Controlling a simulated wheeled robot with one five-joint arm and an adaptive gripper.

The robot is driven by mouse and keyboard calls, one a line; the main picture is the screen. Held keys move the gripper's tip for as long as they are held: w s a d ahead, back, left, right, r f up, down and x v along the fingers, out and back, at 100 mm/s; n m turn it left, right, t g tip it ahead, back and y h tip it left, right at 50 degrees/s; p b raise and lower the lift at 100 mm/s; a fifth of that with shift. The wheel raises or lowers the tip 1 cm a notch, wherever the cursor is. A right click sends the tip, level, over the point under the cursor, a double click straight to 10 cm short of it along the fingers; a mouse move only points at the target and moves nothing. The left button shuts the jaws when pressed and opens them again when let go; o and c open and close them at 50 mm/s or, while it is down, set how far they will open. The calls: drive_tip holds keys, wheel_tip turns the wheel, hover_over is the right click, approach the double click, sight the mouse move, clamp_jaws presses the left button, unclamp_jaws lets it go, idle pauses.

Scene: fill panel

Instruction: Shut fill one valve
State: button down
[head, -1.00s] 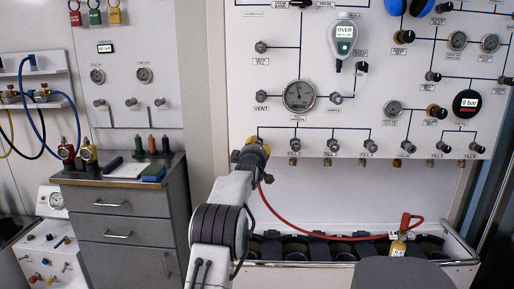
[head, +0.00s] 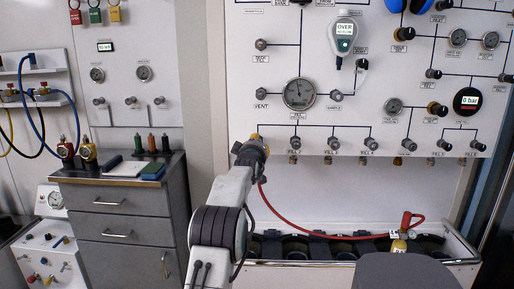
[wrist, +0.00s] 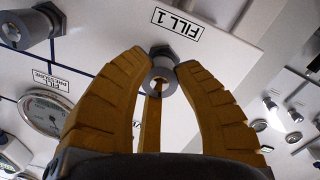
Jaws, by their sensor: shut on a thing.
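The fill one valve (wrist: 163,78) is a grey knob on the white panel, beside a label reading FILL 1, upside down in the wrist view. My gripper (wrist: 160,72) has its yellow fingers closed around this knob. In the head view my gripper (head: 254,139) is at the left end of the lower row of valves and hides the fill one knob. The knob's exact turn angle cannot be read.
Neighbouring fill knobs (head: 295,144) stand to the right. A red hose (head: 300,229) runs from below my gripper to a yellow cylinder (head: 398,246) in the low rack. A grey drawer cabinet (head: 115,215) stands to the left. A round gauge (head: 299,94) sits above.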

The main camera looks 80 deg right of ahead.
drive_tip(key=shift+r+m, duration=0.2)
drive_tip(key=shift+m, duration=1.9)
drive_tip(key=shift+w, duration=0.1)
drive_tip(key=c, duration=0.9)
unclamp_jaws()
drive_tip(key=shift+f, duration=0.15)
drive_tip(key=shift+a, duration=0.1)
drive_tip(key=shift+a+r, duration=0.2)
drive_tip(key=shift+a, duration=2.75)
drive_tip(key=shift+a+r, duration=0.15)
drive_tip(key=shift+a, duration=2.75)
